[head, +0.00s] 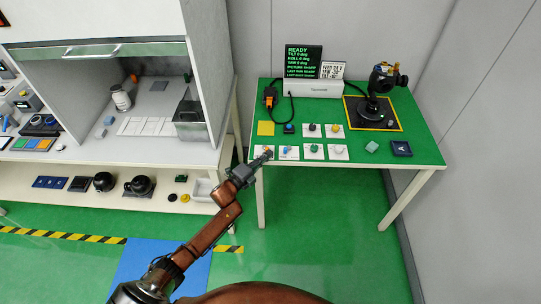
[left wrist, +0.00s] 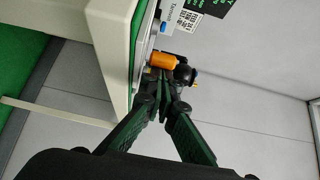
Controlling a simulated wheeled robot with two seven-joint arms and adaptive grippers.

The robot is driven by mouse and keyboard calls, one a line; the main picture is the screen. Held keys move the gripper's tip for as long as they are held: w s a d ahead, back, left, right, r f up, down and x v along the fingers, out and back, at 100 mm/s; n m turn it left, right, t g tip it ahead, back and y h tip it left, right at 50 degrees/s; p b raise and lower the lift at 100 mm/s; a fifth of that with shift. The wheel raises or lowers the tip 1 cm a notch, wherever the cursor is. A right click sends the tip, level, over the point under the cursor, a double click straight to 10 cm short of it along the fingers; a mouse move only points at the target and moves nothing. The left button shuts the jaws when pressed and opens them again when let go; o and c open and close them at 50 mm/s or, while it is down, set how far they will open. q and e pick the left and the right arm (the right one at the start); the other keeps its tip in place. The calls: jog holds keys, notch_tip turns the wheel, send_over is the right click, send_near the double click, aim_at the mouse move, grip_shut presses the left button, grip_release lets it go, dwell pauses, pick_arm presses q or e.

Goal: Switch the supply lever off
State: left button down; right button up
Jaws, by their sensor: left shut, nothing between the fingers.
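An orange-capped control (head: 267,149), which may be the supply lever, stands on a white plate at the front left of the green table; its label is too small to read. In the left wrist view the orange cap (left wrist: 163,60) is just beyond my fingertips. My left gripper (head: 262,158) reaches in over the table's front edge, close to this control. Its fingers (left wrist: 165,83) are shut with nothing between them. I cannot tell whether the fingertips touch the cap. My right gripper is out of view.
Several other controls stand close by, including a blue one (head: 289,152) and a dark green one (head: 313,149). A yellow pad (head: 265,128) lies behind. A dark gimbal device (head: 377,108) stands at back right, beside a screen (head: 303,61). A cabinet (head: 207,65) stands left.

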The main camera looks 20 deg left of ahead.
pick_arm(q)
jog(key=shift+s+a+r, duration=0.1)
jog(key=shift+s+a, duration=0.1)
jog(key=shift+a, duration=0.45)
jog(key=shift+s+a, duration=0.2)
jog(key=shift+a, duration=0.4)
jog(key=shift+d, duration=0.1)
jog(key=s+a, duration=0.5)
jog(key=a, duration=0.3)
jog(key=shift+s+a, duration=0.2)
jog(key=shift+s, duration=0.1)
